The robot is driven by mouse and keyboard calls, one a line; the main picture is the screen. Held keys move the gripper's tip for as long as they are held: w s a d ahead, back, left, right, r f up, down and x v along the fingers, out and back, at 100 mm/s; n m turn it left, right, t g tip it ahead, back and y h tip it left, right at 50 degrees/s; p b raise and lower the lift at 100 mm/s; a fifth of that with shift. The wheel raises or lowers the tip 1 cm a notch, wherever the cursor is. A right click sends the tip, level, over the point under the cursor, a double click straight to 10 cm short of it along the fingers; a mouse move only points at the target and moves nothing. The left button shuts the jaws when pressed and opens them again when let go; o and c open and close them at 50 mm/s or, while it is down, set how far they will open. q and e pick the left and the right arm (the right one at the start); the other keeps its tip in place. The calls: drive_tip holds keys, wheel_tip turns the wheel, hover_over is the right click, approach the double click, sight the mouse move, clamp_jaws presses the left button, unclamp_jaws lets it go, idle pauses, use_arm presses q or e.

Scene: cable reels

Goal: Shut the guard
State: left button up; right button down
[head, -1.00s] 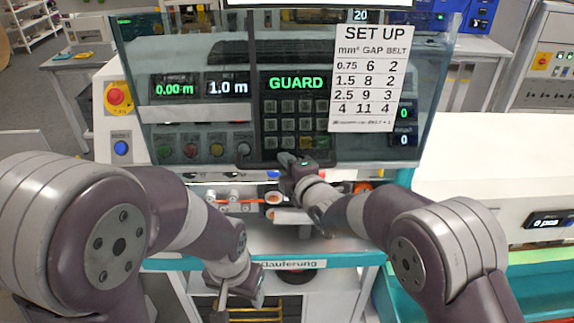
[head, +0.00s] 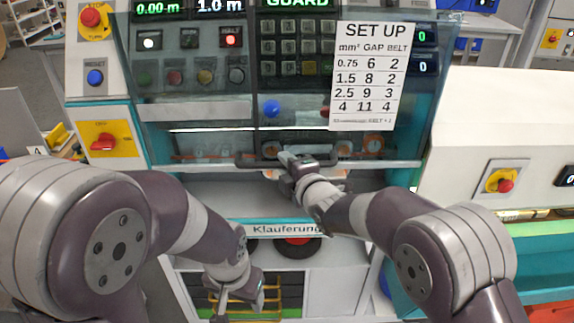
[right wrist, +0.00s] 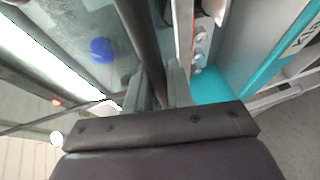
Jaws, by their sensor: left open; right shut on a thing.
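The guard (head: 205,108) is a clear panel across the front of the machine, with a set-up card on its right part. Its dark handle bar (head: 244,161) runs along the lower edge and also shows in the right wrist view (right wrist: 140,35). The lower edge hangs in front of the rollers; I cannot tell whether it is fully down. My right gripper (head: 287,158) is shut on the handle; its fingers (right wrist: 158,88) lie on both sides of the bar in the right wrist view. My left gripper (head: 240,306) is open and low, in front of the cabinet, away from the guard.
A yellow-red switch (head: 105,139) sits on the left post. A white machine (head: 490,130) stands at the right.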

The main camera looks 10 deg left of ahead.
wheel_tip(320, 180, down, 20)
drive_tip(key=b, duration=1.5)
drive_tip(key=shift+r, duration=0.25)
drive_tip(key=shift+s, duration=0.1)
drive_tip(key=c, duration=1.1)
unclamp_jaws()
drive_tip(key=shift+f, duration=0.1)
drive_tip(key=v, duration=1.2)
drive_tip(key=shift+s+d, duration=0.15)
drive_tip(key=shift+d, duration=0.1)
